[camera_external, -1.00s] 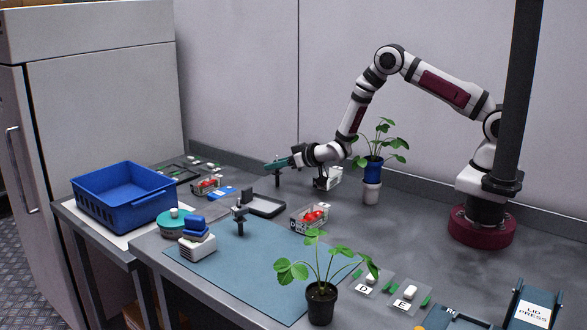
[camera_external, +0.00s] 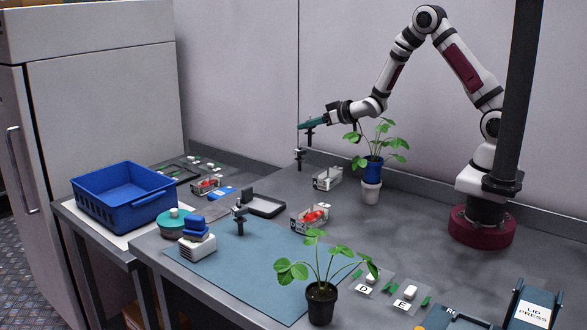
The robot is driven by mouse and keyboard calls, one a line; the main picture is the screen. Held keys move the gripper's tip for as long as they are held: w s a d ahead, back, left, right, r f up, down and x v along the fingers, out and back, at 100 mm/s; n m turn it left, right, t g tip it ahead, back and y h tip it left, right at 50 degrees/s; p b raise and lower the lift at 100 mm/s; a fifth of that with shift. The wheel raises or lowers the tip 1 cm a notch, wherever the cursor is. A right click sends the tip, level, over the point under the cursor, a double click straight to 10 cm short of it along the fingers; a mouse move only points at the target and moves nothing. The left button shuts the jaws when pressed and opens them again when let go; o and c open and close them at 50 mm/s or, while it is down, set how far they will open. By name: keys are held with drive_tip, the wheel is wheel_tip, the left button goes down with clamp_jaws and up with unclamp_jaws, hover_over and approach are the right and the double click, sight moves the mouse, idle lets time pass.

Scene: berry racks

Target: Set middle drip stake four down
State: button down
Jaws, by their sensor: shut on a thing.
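My gripper (camera_external: 304,127), with teal fingers, is shut on a small dark drip stake (camera_external: 300,157). It holds the stake upright, well above the back of the bench. A second dark stake (camera_external: 240,222) stands upright on the blue-grey mat (camera_external: 275,262), with no gripper near it. Details of the held stake and its grip are too small to make out.
Behind the mat are a clear empty punnet (camera_external: 327,179), a punnet of red berries (camera_external: 309,219) and a dark tray (camera_external: 266,206). A potted plant (camera_external: 372,170) stands below my forearm; another (camera_external: 321,303) stands at the front. A blue crate (camera_external: 123,207) is at left.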

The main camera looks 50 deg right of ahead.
drive_tip(key=s+a+r+n+g+y, duration=0.15)
drive_tip(key=s+a+n+y, duration=0.25)
drive_tip(key=a, duration=0.4)
drive_tip(key=s+a+n+g+y, duration=0.2)
drive_tip(key=s+a+n+y, duration=0.2)
drive_tip(key=a, duration=0.4)
drive_tip(key=s+a+f+n+g+y, duration=0.1)
drive_tip(key=s+a+n+g+y, duration=0.1)
drive_tip(key=s+a+n+g, duration=0.5)
drive_tip(key=s+a+n+g+y, duration=0.2)
drive_tip(key=s+a+g, duration=0.15)
drive_tip(key=s, duration=0.85)
drive_tip(key=shift+t, duration=0.3)
drive_tip(key=s+a+f, duration=0.1)
drive_tip(key=a+f, duration=0.2)
drive_tip(key=s+a+f, duration=0.2)
drive_tip(key=a+f, duration=0.2)
drive_tip(key=s+a+f, duration=0.1)
drive_tip(key=a+f, duration=0.2)
drive_tip(key=shift+s+a+f, duration=0.15)
drive_tip(key=shift+s, duration=0.2)
drive_tip(key=shift+f, duration=0.35)
